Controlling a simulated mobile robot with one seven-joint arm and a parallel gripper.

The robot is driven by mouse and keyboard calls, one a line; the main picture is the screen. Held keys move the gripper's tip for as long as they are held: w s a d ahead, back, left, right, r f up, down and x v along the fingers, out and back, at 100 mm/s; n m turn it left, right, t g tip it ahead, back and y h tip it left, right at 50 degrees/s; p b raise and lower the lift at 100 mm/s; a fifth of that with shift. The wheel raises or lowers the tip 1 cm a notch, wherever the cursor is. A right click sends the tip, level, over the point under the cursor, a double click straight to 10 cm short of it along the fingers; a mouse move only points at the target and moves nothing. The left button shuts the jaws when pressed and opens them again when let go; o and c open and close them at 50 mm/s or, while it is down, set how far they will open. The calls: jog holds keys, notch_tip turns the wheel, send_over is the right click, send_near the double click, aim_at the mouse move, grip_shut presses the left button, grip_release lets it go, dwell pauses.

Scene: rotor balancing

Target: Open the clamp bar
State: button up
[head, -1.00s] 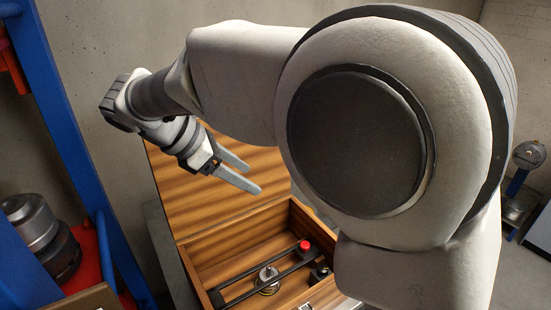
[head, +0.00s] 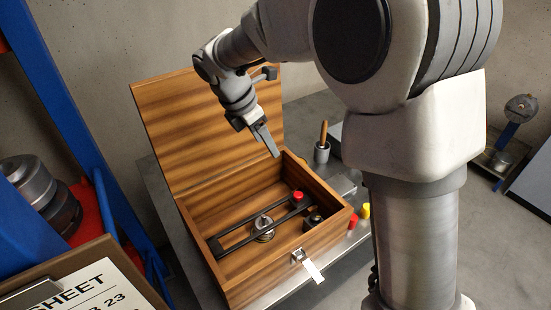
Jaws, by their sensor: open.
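The clamp bar (head: 237,237) is a dark double-railed bar inside the open wooden box (head: 222,289). It lies slantwise across the box with a red knob (head: 297,196) at its right end. A round metal part with a small stem (head: 263,226) sits under or between the rails. A small dark cylinder (head: 313,220) stands in the box's right corner. My gripper (head: 269,141) is above the back right part of the box, pointing down, apart from the bar and empty. Its fingers overlap in this view.
The wooden lid (head: 205,125) stands open behind the box. A grey cup with a wooden handle (head: 322,150) is behind right. Red and yellow pieces (head: 364,211) lie right of the box. A clipboard sheet (head: 85,300) and blue frame (head: 60,120) are at left.

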jog(key=x, duration=0.8)
jog(key=shift+w+f, duration=0.1)
jog(key=shift+f, duration=0.05)
grip_shut()
dwell(0.9)
grip_release()
dwell(0.4)
jog(key=v, duration=1.7)
